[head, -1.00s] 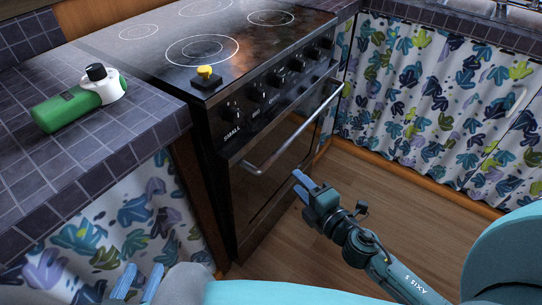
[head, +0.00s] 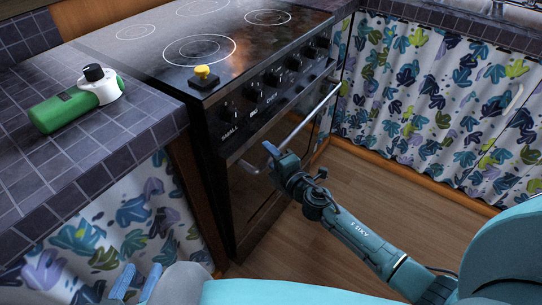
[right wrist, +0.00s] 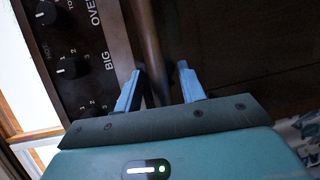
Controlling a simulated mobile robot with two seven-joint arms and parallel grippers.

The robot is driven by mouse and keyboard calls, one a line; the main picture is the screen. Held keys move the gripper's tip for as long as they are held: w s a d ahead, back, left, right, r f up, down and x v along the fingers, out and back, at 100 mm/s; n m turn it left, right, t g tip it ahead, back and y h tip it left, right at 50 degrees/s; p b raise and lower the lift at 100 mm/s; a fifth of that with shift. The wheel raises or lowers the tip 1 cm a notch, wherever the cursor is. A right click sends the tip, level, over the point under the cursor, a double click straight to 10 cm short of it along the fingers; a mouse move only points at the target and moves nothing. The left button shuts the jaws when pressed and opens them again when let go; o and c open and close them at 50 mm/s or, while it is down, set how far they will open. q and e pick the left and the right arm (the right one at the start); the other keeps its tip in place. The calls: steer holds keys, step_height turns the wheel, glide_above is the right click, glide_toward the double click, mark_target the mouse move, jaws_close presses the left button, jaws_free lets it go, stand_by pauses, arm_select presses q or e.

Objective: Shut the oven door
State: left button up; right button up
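The black oven (head: 262,190) stands in the middle of the head view, with its dark door below a row of knobs. A metal handle bar (head: 300,122) runs across the door's top; the door looks upright, but I cannot tell whether a small gap is left. My right gripper (head: 270,153) is at the near end of the handle. In the right wrist view the right gripper (right wrist: 160,88) is open, with the handle (right wrist: 149,45) running between or just beyond its fingers; contact is unclear. My left gripper (head: 137,283) is open and empty at the bottom left, before the curtain.
A tiled counter (head: 90,160) with a green bottle (head: 72,105) lies left of the oven. A small black block with a yellow top (head: 203,76) sits on the hob (head: 150,50). Curtained cabinets (head: 430,90) stand on the right. The wooden floor (head: 350,195) before the oven is clear.

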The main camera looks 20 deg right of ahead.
mark_target(257, 145)
steer(key=shift+c, duration=0.4)
jaws_close()
steer(key=w+a, duration=0.2)
steer(key=w, duration=0.1)
steer(key=shift+a+r, duration=0.2)
steer(key=shift+r, duration=0.15)
steer(key=shift+w+r, duration=0.1)
